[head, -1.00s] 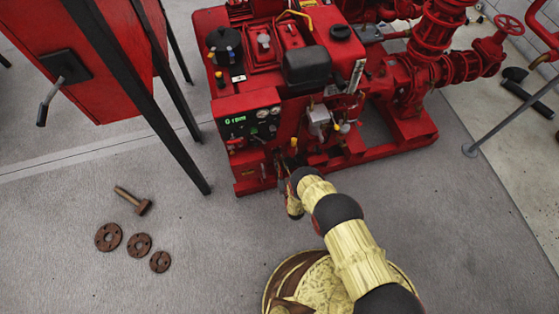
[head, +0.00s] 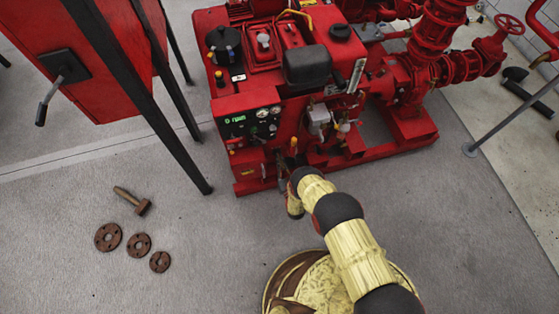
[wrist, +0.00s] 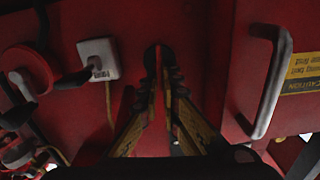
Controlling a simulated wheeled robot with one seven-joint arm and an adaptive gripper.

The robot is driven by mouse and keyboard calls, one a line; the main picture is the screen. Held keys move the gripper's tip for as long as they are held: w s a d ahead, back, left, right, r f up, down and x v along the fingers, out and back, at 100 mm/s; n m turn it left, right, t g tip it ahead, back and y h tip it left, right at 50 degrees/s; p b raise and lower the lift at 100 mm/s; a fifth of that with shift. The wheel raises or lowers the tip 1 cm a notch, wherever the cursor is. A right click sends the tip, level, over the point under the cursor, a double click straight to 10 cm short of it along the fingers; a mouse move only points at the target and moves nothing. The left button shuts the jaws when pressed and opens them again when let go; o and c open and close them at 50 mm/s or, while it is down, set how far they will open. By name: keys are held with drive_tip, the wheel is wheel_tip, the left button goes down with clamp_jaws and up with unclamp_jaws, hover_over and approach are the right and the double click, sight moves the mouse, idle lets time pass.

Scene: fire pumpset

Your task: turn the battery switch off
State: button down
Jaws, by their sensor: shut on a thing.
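My gripper (wrist: 163,78) is shut in the wrist view, with its two fingers closed on a thin red handle standing out of a round black fitting on the red panel. I take this to be the battery switch (wrist: 159,54). The fingers cover much of it, so its exact turn is hard to read. In the head view my gripper (head: 281,172) is at the front lower side of the red pumpset (head: 262,100), below the control panel. The switch cannot be made out there.
In the wrist view, a white box with a black lever (wrist: 97,58) and a red round part (wrist: 18,75) are to the left. A metal handle (wrist: 270,80) is to the right. A red cabinet (head: 105,60) on black legs stands left; rusty flanges (head: 108,237) lie on the floor.

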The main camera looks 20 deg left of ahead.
drive_tip(key=m, duration=0.1)
drive_tip(key=m+b, duration=0.1)
drive_tip(key=m, duration=0.1)
drive_tip(key=m+b, duration=0.1)
drive_tip(key=shift+w+d+f+m, duration=0.2)
drive_tip(key=shift+d+m, duration=0.05)
drive_tip(key=shift+m, duration=0.15)
drive_tip(key=m, duration=0.4)
drive_tip(key=shift+w+d+f+m, duration=0.1)
drive_tip(key=shift+w+d+m, duration=0.1)
drive_tip(key=shift+m, duration=0.1)
drive_tip(key=m, duration=0.3)
drive_tip(key=shift+d+f+m, duration=0.1)
drive_tip(key=shift+f+m, duration=0.1)
drive_tip(key=shift+m, duration=0.1)
drive_tip(key=shift+f+m, duration=0.15)
drive_tip(key=shift+m, duration=0.9)
drive_tip(key=shift+f+m, duration=0.15)
drive_tip(key=shift+m, duration=0.9)
drive_tip(key=c, duration=2)
unclamp_jaws()
drive_tip(key=shift+c, duration=0.2)
drive_tip(key=shift+s+d, duration=0.1)
